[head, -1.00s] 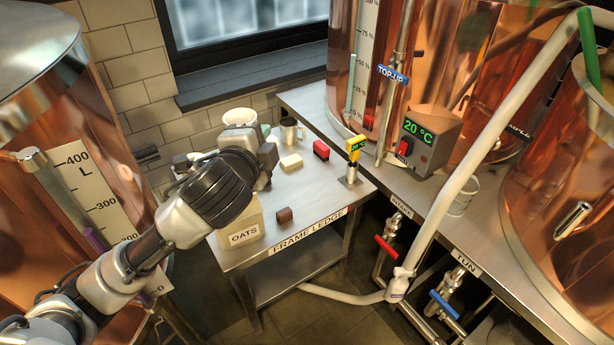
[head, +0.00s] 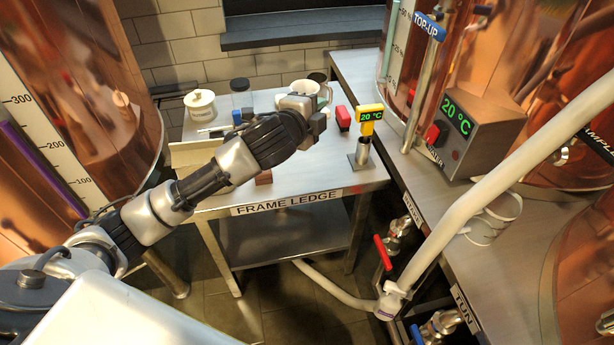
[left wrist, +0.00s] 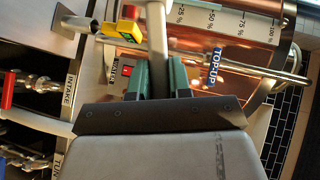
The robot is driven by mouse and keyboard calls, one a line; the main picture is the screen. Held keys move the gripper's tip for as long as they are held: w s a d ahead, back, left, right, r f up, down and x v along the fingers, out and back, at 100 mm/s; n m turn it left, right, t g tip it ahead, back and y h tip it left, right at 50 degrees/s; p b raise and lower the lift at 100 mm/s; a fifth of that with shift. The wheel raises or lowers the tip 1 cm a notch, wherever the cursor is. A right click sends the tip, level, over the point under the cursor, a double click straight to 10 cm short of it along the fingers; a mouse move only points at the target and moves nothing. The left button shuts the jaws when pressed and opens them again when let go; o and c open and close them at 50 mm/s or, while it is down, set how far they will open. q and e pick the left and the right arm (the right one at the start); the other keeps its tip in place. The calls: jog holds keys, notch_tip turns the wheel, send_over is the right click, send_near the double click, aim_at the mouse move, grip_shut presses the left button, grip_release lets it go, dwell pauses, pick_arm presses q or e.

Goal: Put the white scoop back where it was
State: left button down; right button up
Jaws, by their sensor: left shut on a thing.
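My left gripper (head: 308,110) is over the frame ledge (head: 345,183), near its back right part. In the left wrist view its green-lined fingers (left wrist: 160,78) are shut on a pale rod-like part (left wrist: 156,35), which looks like the handle of the white scoop. The rod runs out of the top of that view, so its far end is hidden. In the head view a white rounded shape (head: 303,87) shows just behind the gripper; I cannot tell whether it is the scoop or a cup. My right gripper is not in view.
A heater box (head: 470,125) and a pale hose (head: 450,210) are to the right.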

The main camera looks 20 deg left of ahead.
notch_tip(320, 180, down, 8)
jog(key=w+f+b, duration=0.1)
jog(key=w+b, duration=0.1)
jog(key=b, duration=0.6)
pick_arm(q)
jog(key=shift+m+h, duration=0.3)
jog(key=shift+h, duration=0.4)
jog(key=w+a+f, duration=0.1)
jog(key=f, duration=0.6)
jog(key=w+a+f+b, duration=0.1)
jog(key=f, duration=0.7)
jog(key=w+a+f, duration=0.1)
jog(key=w+f, duration=0.1)
jog(key=f, duration=0.5)
jog(key=shift+w+a+f+b, duration=0.1)
jog(key=shift+a+f+b, duration=0.05)
jog(key=shift+f+b, duration=0.2)
jog(key=shift+f, duration=0.4)
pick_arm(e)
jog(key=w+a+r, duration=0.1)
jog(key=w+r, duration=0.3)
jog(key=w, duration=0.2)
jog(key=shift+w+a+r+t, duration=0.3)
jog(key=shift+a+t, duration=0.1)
pick_arm(q)
jog(key=shift+f, duration=0.2)
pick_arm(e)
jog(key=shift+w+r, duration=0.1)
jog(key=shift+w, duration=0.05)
